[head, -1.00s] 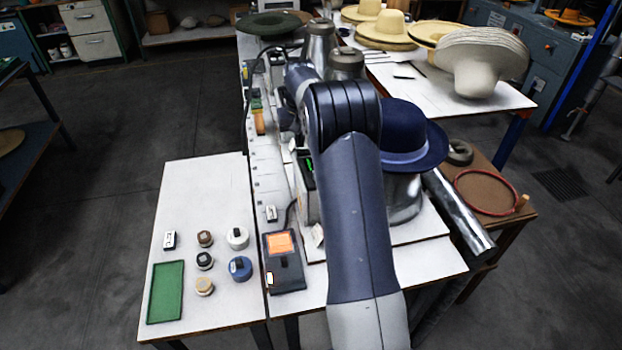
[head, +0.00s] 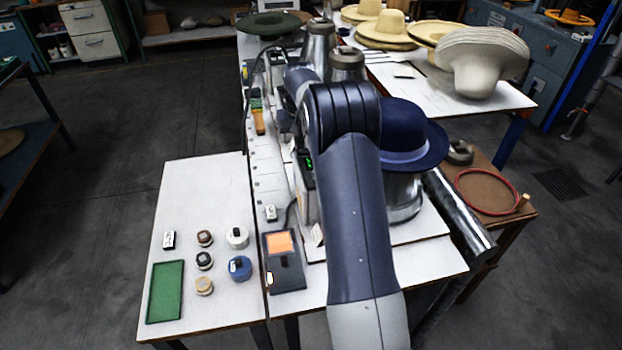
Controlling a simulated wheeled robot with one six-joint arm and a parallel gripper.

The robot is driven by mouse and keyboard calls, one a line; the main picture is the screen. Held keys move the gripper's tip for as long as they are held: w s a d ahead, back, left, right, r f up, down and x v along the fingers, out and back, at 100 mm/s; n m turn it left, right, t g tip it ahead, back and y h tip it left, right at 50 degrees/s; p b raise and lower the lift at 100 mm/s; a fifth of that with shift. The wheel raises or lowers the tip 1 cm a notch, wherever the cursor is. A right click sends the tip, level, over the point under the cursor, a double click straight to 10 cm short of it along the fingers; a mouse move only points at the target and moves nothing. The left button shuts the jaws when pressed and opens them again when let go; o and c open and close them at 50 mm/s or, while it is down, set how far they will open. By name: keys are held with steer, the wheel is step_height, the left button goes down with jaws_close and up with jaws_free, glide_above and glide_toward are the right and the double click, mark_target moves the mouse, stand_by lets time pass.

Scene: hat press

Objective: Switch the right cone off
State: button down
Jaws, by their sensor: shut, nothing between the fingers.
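Two metal cones stand behind my arm near the table's far end. The right cone (head: 347,66) is nearer and its lower part is hidden by my arm. The left cone (head: 318,45) stands just behind it to the left. I cannot make out the right cone's switch or whether it is on. My arm rises from the bottom and bends at the elbow, with the forearm reaching away to the left of the cones' front. My gripper is hidden behind the arm, so its fingers and what they touch do not show.
A dark blue hat (head: 405,140) on a metal block stands close right of my arm. A box with a green display (head: 309,163) is close left. A dark device with an orange screen (head: 281,243) lies in front. The left table holds a green tray (head: 165,292) and several small pots.

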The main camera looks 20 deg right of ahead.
steer(key=shift+f, duration=0.55)
steer(key=shift+r, duration=0.15)
step_height(320, 180, up, 7)
steer(key=p, duration=0.5)
steer(key=shift+p, duration=0.35)
steer(key=shift+f, duration=0.2)
step_height(320, 180, down, 7)
steer(key=b, duration=0.6)
steer(key=shift+r, duration=0.15)
